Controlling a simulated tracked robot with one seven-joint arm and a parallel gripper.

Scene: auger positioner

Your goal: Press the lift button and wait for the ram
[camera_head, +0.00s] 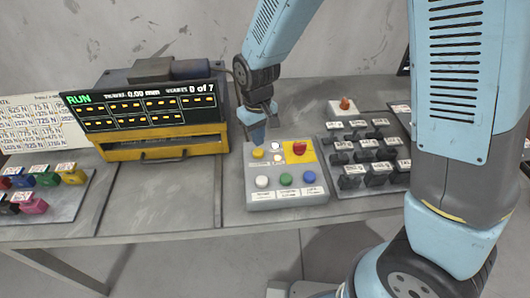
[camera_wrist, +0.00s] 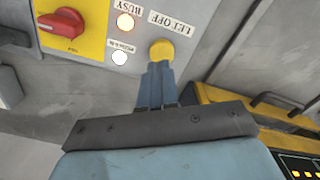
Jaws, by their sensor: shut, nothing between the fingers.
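My gripper (camera_head: 257,140) is shut and empty, pointing down at the yellow button (camera_head: 258,153) on the grey control box (camera_head: 270,203). In the wrist view its fingertips (camera_wrist: 159,68) are at the edge of that yellow button (camera_wrist: 161,50), whose label seems to read "LET OFF". I cannot tell whether they touch. The BUSY lamp (camera_wrist: 125,20) glows orange; the lamp below it (camera_wrist: 119,58) is white. White (camera_head: 262,181), green (camera_head: 286,179) and blue (camera_head: 309,176) buttons line the front; their labels are too small to read. I cannot make out which is lift, nor the ram.
A red knob (camera_head: 299,148) on a yellow plate sits right of the yellow button. A display (camera_head: 138,106) reads RUN, 0.00 mm and 0 of 7.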

